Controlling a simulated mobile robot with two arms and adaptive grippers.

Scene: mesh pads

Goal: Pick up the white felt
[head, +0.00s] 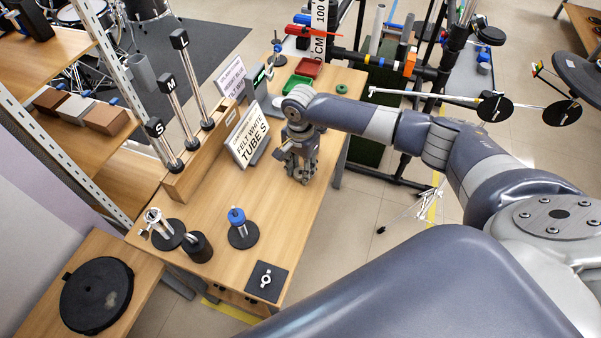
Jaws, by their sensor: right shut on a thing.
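My right gripper (302,174) points down, low over the wooden table beside a white sign (250,138) that reads "FELT WHITE TUBE S". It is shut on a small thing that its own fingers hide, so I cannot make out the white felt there. My left gripper is not in view.
A blue-topped post on a black disc (243,238), silver and black fittings (162,226) and a black square plate with a white ring (266,281) stand on the near table. Red (308,67) and green (297,84) trays lie at the far end.

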